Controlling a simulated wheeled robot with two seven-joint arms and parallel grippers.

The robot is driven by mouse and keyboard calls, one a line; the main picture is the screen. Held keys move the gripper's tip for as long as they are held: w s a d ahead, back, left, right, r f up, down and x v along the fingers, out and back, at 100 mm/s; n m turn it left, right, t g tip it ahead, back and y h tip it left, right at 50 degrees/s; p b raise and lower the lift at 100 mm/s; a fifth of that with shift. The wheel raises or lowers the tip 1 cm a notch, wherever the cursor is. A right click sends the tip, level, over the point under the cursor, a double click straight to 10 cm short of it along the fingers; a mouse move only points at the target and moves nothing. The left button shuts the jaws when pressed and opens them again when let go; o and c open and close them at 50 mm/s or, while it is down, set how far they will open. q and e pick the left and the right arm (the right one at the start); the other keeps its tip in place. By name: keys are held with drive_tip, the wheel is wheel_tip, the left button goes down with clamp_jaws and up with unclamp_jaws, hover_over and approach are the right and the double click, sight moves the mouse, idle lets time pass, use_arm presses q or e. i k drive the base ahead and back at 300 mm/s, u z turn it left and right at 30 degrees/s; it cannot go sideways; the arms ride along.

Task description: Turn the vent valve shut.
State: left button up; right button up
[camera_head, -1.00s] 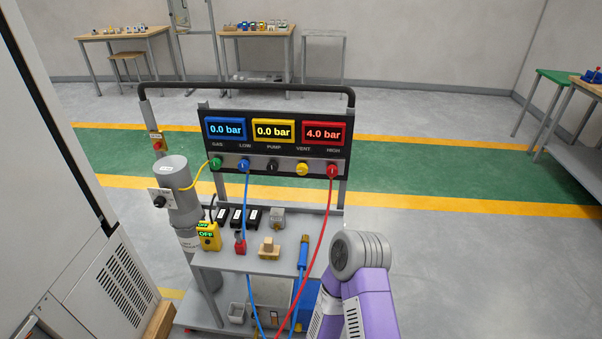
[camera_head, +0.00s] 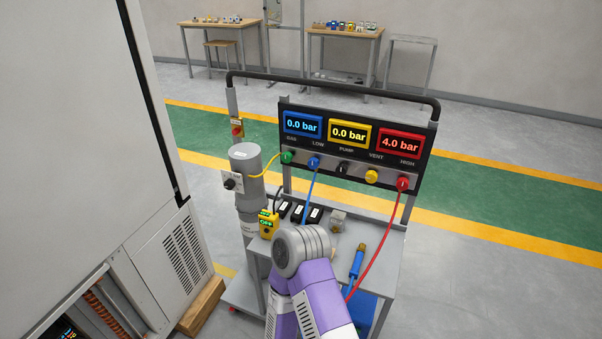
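The vent valve is the yellow knob (camera_head: 371,176) under the VENT label on the black panel (camera_head: 420,155) of a wheeled cart. A black knob (camera_head: 342,169) under PUMP is to its left, and a red knob (camera_head: 403,183) under HIGH is to its right. The blue display (camera_head: 303,124) and the yellow display (camera_head: 349,133) read 0.0 bar; the red display (camera_head: 401,143) reads 4.0 bar. I cannot make out which way the yellow knob is turned. One of my purple arms covers part of the cart's shelf. Neither gripper is visible.
A red hose (camera_head: 376,255) and a blue hose (camera_head: 307,195) hang before the panel. A yellow device (camera_head: 268,224), black boxes and a blue-handled tool (camera_head: 357,262) are on the shelf (camera_head: 385,245). A tall cabinet (camera_head: 75,130) stands close at left. The floor right of the cart is clear.

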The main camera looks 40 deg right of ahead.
sight(371, 176)
drive_tip(key=u, duration=1.4)
drive_tip(key=k, duration=0.95)
drive_tip(key=z, duration=1.85)
